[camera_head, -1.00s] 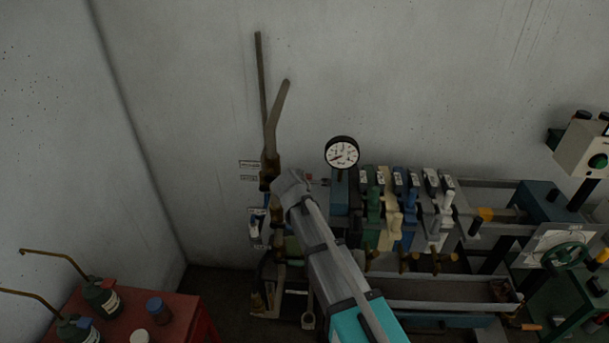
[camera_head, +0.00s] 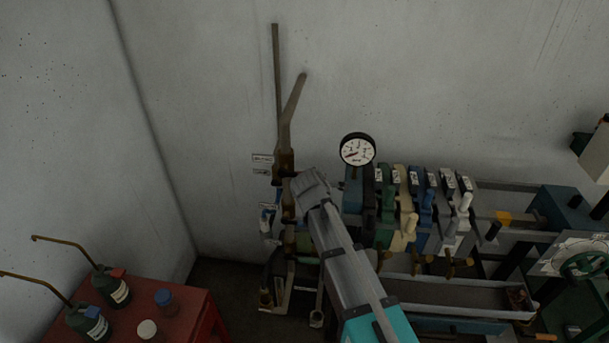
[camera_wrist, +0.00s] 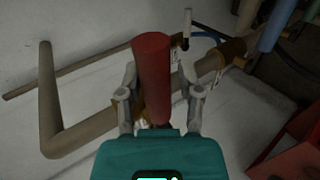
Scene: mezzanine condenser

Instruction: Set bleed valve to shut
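In the wrist view a red cylindrical handle (camera_wrist: 152,75) stands between the two fingers of my gripper (camera_wrist: 157,80). The fingers are apart, one on each side of it, with a visible gap on the right; contact on the left is unclear. The handle's base is hidden by my gripper's body. Behind it runs a brownish pipe (camera_wrist: 110,115) with a brass fitting (camera_wrist: 232,50). In the head view my arm's end is beside the vertical pipe (camera_head: 286,125) and hides the handle and fingers. I cannot tell which fitting is the bleed valve or its setting.
A round pressure gauge (camera_head: 357,150) and a row of coloured levers (camera_head: 425,205) stand right of my arm. Small label plates (camera_head: 262,158) are on the wall beside the pipe. A red table (camera_head: 185,325) with bottles stands at lower left. The wall above is clear.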

